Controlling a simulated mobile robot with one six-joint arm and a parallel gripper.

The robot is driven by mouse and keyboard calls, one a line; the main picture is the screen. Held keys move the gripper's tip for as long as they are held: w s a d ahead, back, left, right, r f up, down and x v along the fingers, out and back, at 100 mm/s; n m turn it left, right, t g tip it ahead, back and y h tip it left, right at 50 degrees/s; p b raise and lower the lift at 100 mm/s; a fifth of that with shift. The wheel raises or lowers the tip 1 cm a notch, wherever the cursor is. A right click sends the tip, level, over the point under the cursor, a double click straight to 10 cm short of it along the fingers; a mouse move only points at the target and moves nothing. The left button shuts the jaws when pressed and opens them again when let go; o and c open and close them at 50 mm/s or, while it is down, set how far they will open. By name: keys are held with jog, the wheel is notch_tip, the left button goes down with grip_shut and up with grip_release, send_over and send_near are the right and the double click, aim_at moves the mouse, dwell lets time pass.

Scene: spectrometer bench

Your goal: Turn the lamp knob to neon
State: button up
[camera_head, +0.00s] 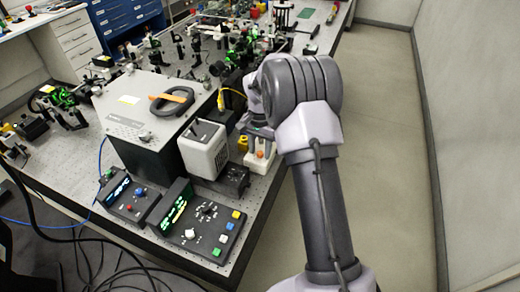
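No readable label picks out the lamp knob. A control box with a green display (177,208) stands at the bench's front edge. It bears a round dial with marks around it (207,210), a pale round knob (190,234) and several coloured buttons. My arm rises from the bottom right and bends over the bench's right edge. My wrist is partly hidden behind the arm, right of the grey housing. My gripper's fingers cannot be made out.
A large dark box with a grey lid (128,108) carries a black ring-shaped item and an orange strip. A smaller control box (130,199) stands at left. Optical mounts crowd the bench's (50,163) back. Cables hang at lower left. The floor (380,150) at right is clear.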

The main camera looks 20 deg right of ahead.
aim_at(260, 153)
notch_tip(260, 153, up, 17)
jog(key=p, duration=0.4)
jog(key=shift+r+p, duration=0.2)
jog(key=shift+p, duration=0.2)
jog(key=shift+a, duration=0.1)
